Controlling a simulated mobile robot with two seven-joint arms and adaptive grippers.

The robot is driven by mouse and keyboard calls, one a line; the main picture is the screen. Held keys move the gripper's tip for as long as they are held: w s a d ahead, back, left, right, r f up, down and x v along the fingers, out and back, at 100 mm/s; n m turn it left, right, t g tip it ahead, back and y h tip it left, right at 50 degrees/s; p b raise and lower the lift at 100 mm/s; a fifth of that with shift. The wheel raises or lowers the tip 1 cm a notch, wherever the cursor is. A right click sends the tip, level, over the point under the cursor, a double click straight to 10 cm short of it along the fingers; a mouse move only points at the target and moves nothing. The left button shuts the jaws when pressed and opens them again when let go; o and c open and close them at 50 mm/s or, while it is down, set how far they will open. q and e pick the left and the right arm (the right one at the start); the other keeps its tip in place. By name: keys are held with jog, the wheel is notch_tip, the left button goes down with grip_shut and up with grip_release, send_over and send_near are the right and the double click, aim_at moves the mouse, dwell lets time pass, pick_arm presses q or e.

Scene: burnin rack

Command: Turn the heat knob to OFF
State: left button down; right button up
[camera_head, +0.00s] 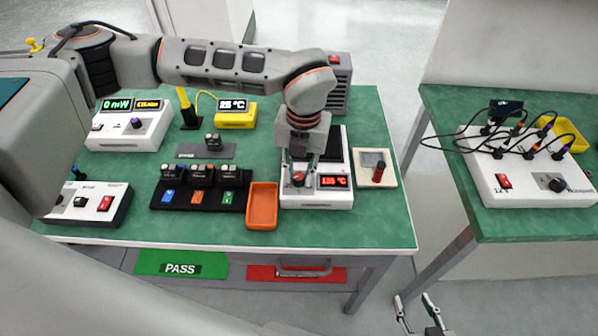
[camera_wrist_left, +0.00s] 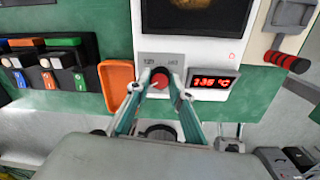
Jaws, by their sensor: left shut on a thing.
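The heat knob is a red dial with a pale pointer line (camera_wrist_left: 160,79) on the front of a white hot plate unit (camera_head: 317,201). My left gripper (camera_head: 299,177) reaches down from above and is shut on the knob, one finger on each side of it in the left wrist view. The knob's OFF mark cannot be read. A red digital display (camera_wrist_left: 209,83) beside the knob shows a three-digit temperature in °C, seemingly 136. My right gripper (camera_head: 419,312) is low at the bottom of the head view, in front of the table, with its fingers apart and empty.
An orange tray (camera_head: 262,206) stands just left of the hot plate. A black rack with several coloured modules (camera_head: 198,188) is further left. A beige box with a red handle (camera_head: 375,169) stands close on the right. The green table's front strip is clear.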

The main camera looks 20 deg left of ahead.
aim_at(302, 178)
pick_arm(q)
jog(key=c, duration=1.8)
grip_release()
jog(key=r, duration=1.2)
jog(key=shift+d, duration=0.3)
